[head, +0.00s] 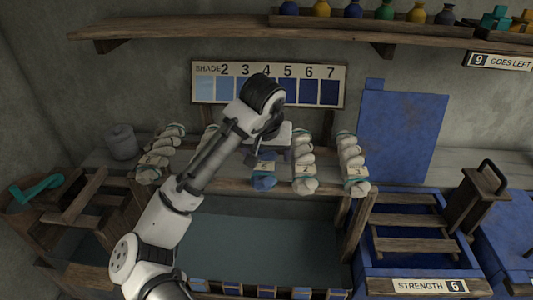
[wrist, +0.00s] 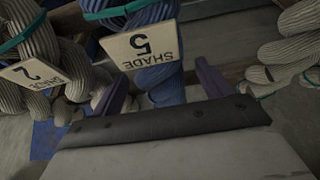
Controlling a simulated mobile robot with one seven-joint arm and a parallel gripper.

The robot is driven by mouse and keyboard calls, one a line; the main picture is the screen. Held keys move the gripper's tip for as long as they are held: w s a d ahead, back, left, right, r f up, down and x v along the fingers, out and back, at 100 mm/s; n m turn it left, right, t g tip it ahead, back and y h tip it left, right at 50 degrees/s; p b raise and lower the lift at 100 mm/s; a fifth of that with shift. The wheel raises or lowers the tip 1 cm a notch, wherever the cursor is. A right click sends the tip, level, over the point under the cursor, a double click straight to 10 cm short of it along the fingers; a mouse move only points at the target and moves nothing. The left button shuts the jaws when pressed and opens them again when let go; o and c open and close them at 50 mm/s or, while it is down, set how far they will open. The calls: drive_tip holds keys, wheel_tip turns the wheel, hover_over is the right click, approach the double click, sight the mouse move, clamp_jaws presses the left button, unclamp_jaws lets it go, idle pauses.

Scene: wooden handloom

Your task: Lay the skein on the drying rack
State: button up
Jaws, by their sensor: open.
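A blue skein (head: 263,182) with a teal tie hangs on the wooden rail among pale skeins, just below my gripper (head: 268,155). In the wrist view the blue skein (wrist: 165,92) carries a tag (wrist: 143,47) reading SHADE 5, upside down. My gripper (wrist: 160,84) is open, with one finger on each side of the blue strands; I cannot tell whether they touch. I cannot tell which wooden frame is the drying rack; a slatted one (head: 410,220) stands at the blue vat on the right, another (head: 88,200) at the left.
Pale skeins (head: 304,170) hang close beside the blue one; one (wrist: 38,45) is tagged SHADE 2. A shade chart (head: 268,84) is on the wall behind. A trough (head: 265,240) lies in front of the rail. A shelf (head: 230,28) with jars runs above.

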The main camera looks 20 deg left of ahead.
sight(266, 151)
drive_tip(key=shift+f, duration=0.15)
drive_tip(key=c, duration=1.2)
drive_tip(key=shift+c, duration=0.2)
wheel_tip(266, 151, up, 20)
drive_tip(key=b, duration=0.1)
